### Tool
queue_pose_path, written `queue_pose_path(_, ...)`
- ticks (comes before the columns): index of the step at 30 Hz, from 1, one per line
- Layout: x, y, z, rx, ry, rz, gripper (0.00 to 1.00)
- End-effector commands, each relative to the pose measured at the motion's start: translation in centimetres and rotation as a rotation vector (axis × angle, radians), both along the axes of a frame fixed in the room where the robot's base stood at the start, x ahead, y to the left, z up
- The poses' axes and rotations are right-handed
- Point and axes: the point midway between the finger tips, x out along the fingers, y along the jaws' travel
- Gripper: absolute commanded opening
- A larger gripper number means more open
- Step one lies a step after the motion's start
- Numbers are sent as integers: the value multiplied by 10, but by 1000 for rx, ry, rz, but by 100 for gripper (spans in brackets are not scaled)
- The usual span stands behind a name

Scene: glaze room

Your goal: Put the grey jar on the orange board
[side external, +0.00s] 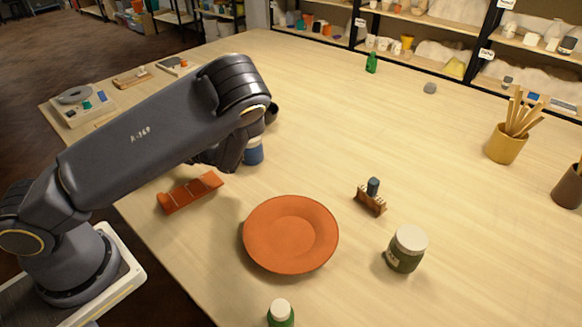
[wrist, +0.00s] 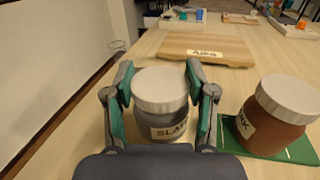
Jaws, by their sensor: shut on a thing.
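In the wrist view a brown jar (wrist: 270,118) on a green board (wrist: 300,151) stands close on the right, and a labelled wooden board (wrist: 180,48) lies beyond. The side view shows a blue object (side external: 254,152) beside my wrist and a green jar (side external: 406,250).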

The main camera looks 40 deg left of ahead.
Motion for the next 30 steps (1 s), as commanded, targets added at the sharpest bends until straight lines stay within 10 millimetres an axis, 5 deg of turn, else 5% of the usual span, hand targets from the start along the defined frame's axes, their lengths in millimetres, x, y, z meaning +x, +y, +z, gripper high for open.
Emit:
queue_pose_path(6,-15,-87,29,-5,-4,-133,4)
queue_pose_path(12,-16,-128,57,2,-3,-298,4)
queue_pose_path(16,-15,-138,56,5,3,-343,4)
queue_pose_path(30,-16,-139,-10,5,6,-347,4)
